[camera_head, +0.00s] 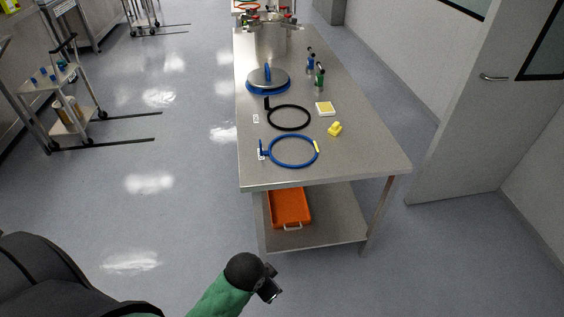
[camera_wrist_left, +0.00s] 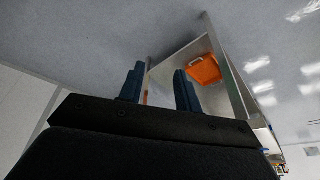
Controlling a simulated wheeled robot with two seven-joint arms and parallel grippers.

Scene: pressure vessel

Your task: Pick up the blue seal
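The blue seal (camera_head: 292,167) is a thin blue ring lying flat near the front edge of the steel table (camera_head: 350,163). A small upright blue tab stands at its left side and a yellow mark is on its right side. My left gripper (camera_head: 270,287) is low in front of the table, well short of the seal and apart from it. In the left wrist view its two fingers (camera_wrist_left: 158,85) are spread with nothing between them. That view faces the table's underside and lower shelf, and the seal is not seen there. My right gripper is not in view.
A black ring (camera_head: 289,129) lies behind the seal, with a blue-rimmed lid (camera_head: 268,78) farther back. A yellow object (camera_head: 335,129) and a white-and-yellow box (camera_head: 325,108) are to the right. An orange tray (camera_head: 289,207) sits on the lower shelf.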

